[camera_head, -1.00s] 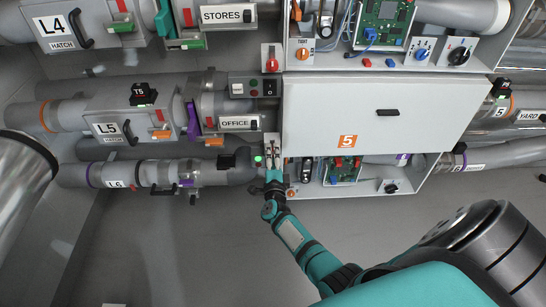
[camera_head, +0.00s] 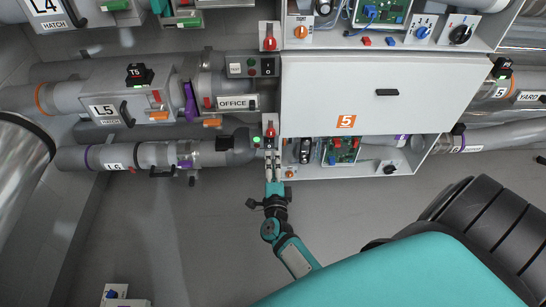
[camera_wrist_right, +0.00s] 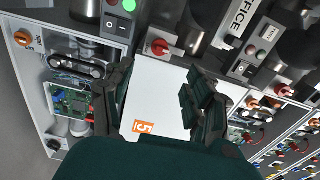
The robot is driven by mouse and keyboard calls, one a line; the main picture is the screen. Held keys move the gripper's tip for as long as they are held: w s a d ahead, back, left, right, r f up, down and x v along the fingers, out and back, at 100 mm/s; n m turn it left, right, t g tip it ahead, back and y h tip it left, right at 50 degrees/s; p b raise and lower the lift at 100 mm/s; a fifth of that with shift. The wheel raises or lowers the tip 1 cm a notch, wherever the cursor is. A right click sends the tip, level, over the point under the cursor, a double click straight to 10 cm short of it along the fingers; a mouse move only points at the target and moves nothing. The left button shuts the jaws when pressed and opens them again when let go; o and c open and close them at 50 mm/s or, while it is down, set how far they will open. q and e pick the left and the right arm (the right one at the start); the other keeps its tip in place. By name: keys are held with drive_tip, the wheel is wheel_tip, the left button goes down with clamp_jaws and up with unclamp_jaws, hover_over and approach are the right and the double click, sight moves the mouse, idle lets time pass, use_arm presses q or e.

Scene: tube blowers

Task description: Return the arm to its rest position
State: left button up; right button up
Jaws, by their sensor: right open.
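My right gripper (camera_head: 272,162) shows in the head view just below the small plate with a red switch (camera_head: 270,132), left of the lower open box. Its pale fingers point up at the plate; whether they touch it I cannot tell. In the right wrist view the gripper's dark fingers (camera_wrist_right: 162,100) are spread with nothing held between them. The white panel (camera_head: 385,95) marked 5 shows behind the gap in that view (camera_wrist_right: 160,78). My right arm reaches up from the lower right. My left gripper is not in view.
Pipes with the OFFICE label (camera_head: 237,102) and the L5 hatch (camera_head: 110,108) run along the wall at left. The lower open box (camera_head: 376,168) holds a circuit board (camera_head: 340,150). The grey wall below the pipes is mostly clear. A small white box (camera_head: 122,298) stands at bottom left.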

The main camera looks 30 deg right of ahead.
drive_tip(key=shift+s+a, duration=0.15)
drive_tip(key=shift+s, duration=0.05)
idle(0.4)
